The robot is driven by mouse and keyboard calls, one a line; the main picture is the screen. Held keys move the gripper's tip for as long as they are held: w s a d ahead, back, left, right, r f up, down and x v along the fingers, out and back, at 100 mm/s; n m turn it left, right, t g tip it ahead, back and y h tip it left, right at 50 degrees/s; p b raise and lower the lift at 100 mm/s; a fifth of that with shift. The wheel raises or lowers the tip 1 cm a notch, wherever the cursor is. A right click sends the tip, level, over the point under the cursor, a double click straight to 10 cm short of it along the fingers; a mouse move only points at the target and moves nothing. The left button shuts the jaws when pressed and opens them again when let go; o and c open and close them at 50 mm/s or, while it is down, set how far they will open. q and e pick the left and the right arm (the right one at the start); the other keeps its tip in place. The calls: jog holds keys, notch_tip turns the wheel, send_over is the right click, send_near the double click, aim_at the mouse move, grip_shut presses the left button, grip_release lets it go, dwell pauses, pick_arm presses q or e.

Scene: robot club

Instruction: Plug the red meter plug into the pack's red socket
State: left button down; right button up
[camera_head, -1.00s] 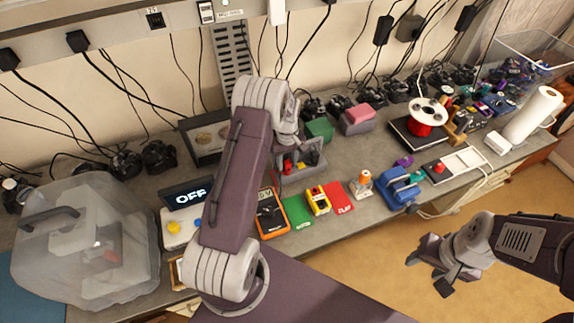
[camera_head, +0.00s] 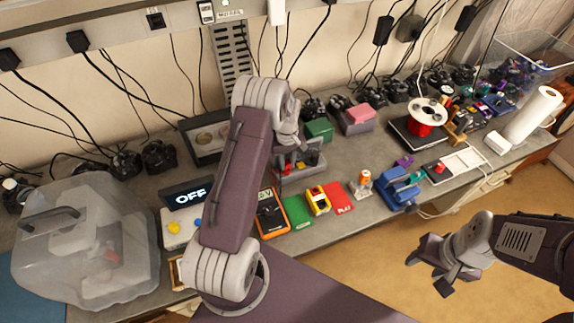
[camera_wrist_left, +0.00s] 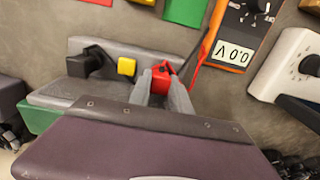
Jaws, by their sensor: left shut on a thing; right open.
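My left gripper (camera_wrist_left: 165,88) is shut on the red plug (camera_wrist_left: 161,74) in the left wrist view. The plug is at the edge of the grey pack (camera_wrist_left: 60,96), which carries a black connector (camera_wrist_left: 88,63) and a yellow block (camera_wrist_left: 126,66). The fingers hide the plug's front and the red socket, so I cannot tell whether it is seated. The orange meter (camera_wrist_left: 238,35) reads about 0.0 V; it also shows in the head view (camera_head: 271,214). There, the pack (camera_head: 312,160) is partly behind my left wrist. My right gripper (camera_head: 440,278) is open and empty, off the bench.
A power supply reading OFF (camera_head: 187,197) stands left of my arm. A translucent case (camera_head: 85,240) fills the left end.

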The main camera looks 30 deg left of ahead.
pick_arm(q)
jog(key=shift+r+p, duration=0.85)
jog(key=shift+r, duration=0.35)
